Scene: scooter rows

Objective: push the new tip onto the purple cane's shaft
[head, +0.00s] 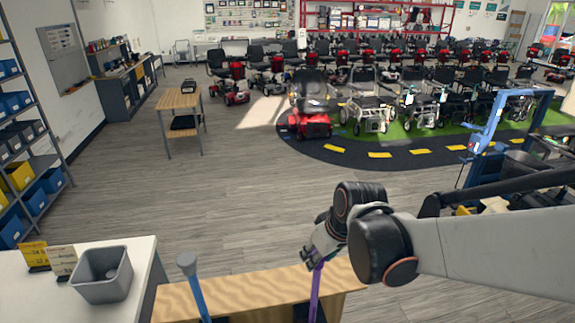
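The purple cane's shaft (315,293) stands upright at the wooden bench, in the lower middle of the head view. My gripper (318,261) is at the shaft's upper end, pointing down. Its fingers and the arm's wrist cover that end, so I cannot see the new tip or tell whether one is between the fingers. Whether the fingers are open or shut is too small to tell. A grey bin (92,290) on the white counter at the lower left has a small grey round thing inside.
A blue cane (197,297) with a grey tip on top stands left of the purple one. The wooden bench (250,290) runs beneath. A blue frame (488,125) is at right. Open floor (220,205) lies beyond, before scooter rows.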

